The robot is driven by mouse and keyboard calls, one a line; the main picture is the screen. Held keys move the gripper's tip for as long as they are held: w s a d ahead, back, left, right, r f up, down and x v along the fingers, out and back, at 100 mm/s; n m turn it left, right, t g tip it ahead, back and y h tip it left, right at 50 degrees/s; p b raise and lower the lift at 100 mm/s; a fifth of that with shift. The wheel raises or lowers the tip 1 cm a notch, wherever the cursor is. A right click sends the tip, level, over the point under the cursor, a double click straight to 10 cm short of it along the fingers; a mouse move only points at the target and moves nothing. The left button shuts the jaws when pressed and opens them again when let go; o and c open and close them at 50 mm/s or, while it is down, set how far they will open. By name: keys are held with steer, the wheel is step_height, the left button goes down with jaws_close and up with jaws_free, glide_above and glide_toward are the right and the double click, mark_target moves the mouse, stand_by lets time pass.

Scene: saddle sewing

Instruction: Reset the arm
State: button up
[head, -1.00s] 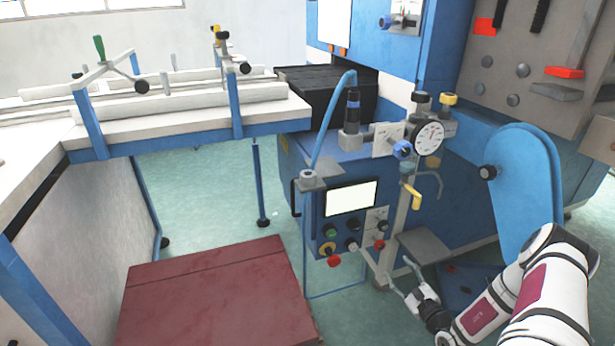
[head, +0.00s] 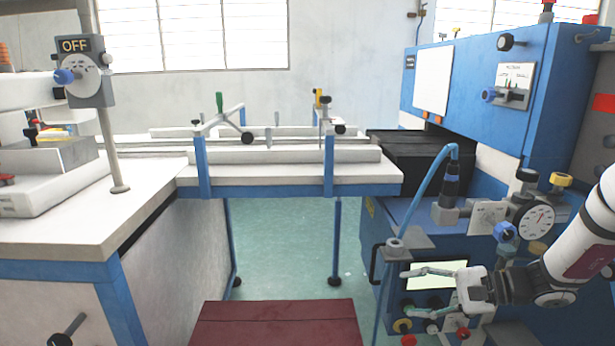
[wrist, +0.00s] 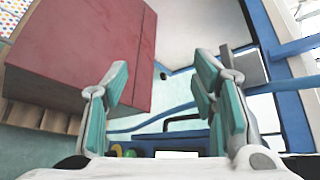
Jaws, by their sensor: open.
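My gripper (head: 418,292) is at the right in the head view, in front of the blue machine's control panel (head: 437,276), whose screen and knobs it partly covers. It points left, with its two fingers spread and nothing between them. In the wrist view my gripper (wrist: 165,95) also shows open and empty, with teal finger pads on both sides. My white arm comes in from the right edge of the head view.
A dark red box (head: 275,325) stands low at the front; it fills the upper left of the wrist view (wrist: 85,50). The blue machine (head: 470,90) is at right. A white worktable (head: 60,225) with blue legs is at left. Green floor (head: 285,250) shows between.

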steer(key=s+a+r+n+g+h, duration=0.2)
steer(key=s+a+r+n+g, duration=0.15)
steer(key=s+a+r, duration=0.2)
steer(key=s+d+r+n+t+h, duration=0.15)
steer(key=s+r+n+h, duration=0.35)
steer(key=s, duration=0.5)
steer(key=s+r+n+t+h, duration=0.25)
steer(key=s+r+h, duration=0.25)
steer(key=s+r, duration=0.3)
steer(key=s+f+g, duration=0.5)
steer(key=s+g, duration=0.1)
steer(key=s, duration=0.8)
step_height(320, 180, up, 31)
steer(key=t+p, duration=0.4)
steer(key=p, duration=2.5)
steer(key=shift+w+d+n+h+p, duration=0.15)
steer(key=shift+w+n+h+p, duration=0.15)
steer(key=shift+w, duration=0.1)
